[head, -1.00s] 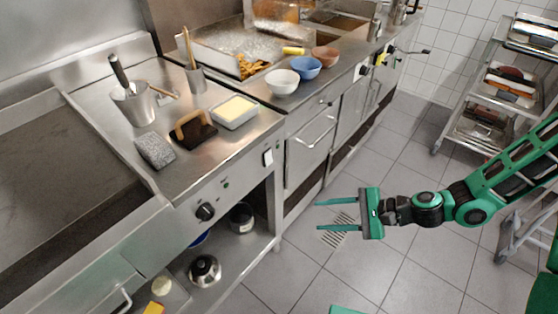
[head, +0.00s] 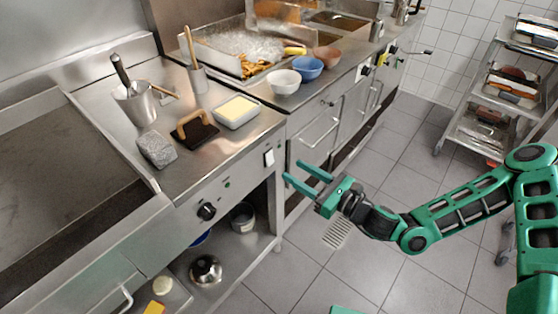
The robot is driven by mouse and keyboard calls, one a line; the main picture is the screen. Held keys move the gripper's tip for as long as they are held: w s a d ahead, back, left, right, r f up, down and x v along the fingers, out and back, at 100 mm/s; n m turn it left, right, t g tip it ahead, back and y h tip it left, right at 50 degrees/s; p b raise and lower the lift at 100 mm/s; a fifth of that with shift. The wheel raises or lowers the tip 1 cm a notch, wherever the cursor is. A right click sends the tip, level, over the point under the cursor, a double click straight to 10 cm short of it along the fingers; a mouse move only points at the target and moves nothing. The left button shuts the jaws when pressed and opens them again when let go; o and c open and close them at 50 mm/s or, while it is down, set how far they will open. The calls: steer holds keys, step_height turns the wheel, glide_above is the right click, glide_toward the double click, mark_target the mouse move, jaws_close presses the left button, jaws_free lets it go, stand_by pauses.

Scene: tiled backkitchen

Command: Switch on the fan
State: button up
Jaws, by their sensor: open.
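No fan is recognisable in the head view. A white rocker switch (head: 268,157) with a dark frame sits on the front panel of the steel counter, near its right corner. I cannot tell its position. A black round knob (head: 206,211) is lower left on the same panel. My gripper (head: 293,170) is open and empty. Its two green fingers point left toward the counter's corner, just right of the white switch in the picture. I see no contact with the panel.
The counter top (head: 205,165) bears a grey block (head: 157,149), a wooden-handled press (head: 194,130) and a butter-coloured tray (head: 237,111). Bowls (head: 307,68) stand farther back. A shelf with a pot lid (head: 205,270) is below. A rack trolley (head: 505,90) stands right; the tiled floor between is clear.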

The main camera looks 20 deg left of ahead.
mark_target(271, 156)
steer(key=x, duration=0.8)
steer(key=shift+a, duration=0.1)
steer(key=shift+c, duration=0.7)
